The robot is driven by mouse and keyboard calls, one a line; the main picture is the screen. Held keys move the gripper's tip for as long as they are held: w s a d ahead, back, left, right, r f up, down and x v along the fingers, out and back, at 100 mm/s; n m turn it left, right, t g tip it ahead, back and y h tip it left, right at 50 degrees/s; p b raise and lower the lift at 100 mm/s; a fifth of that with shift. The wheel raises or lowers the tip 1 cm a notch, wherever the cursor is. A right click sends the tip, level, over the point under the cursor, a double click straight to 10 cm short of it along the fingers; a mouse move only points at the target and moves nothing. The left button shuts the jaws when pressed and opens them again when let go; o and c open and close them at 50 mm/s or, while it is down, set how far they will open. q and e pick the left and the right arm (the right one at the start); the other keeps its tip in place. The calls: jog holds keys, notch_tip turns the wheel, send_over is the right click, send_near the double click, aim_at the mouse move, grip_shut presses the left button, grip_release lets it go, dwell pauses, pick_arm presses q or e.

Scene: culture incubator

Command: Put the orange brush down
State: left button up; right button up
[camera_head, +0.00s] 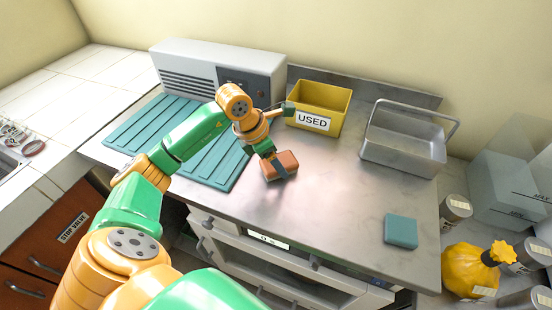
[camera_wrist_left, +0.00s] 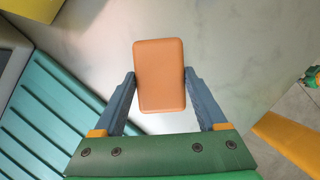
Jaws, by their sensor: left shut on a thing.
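The orange brush (camera_head: 285,162) shows as an orange-brown block over the metal counter, just right of the teal ribbed mat. My left gripper (camera_head: 272,166) is shut on it. In the left wrist view the brush (camera_wrist_left: 159,76) sits between the two grey-blue fingers of my left gripper (camera_wrist_left: 159,84), which touch its sides. The counter lies beneath it; I cannot tell whether the brush touches the surface. My right gripper is not in view.
A teal ribbed mat (camera_head: 224,172) lies left of the brush. A yellow bin marked USED (camera_head: 335,98) and a metal basket (camera_head: 400,150) stand behind. A teal block (camera_head: 401,231) lies at the right front. The counter (camera_head: 335,200) between is clear.

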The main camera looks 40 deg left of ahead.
pick_arm(q)
jog(key=o, duration=1.1)
jog(key=shift+r+p, duration=0.35)
jog(key=shift+p, duration=0.05)
jog(key=v, duration=1.1)
jog(key=shift+s+a+r, duration=0.1)
jog(key=shift+r, duration=0.2)
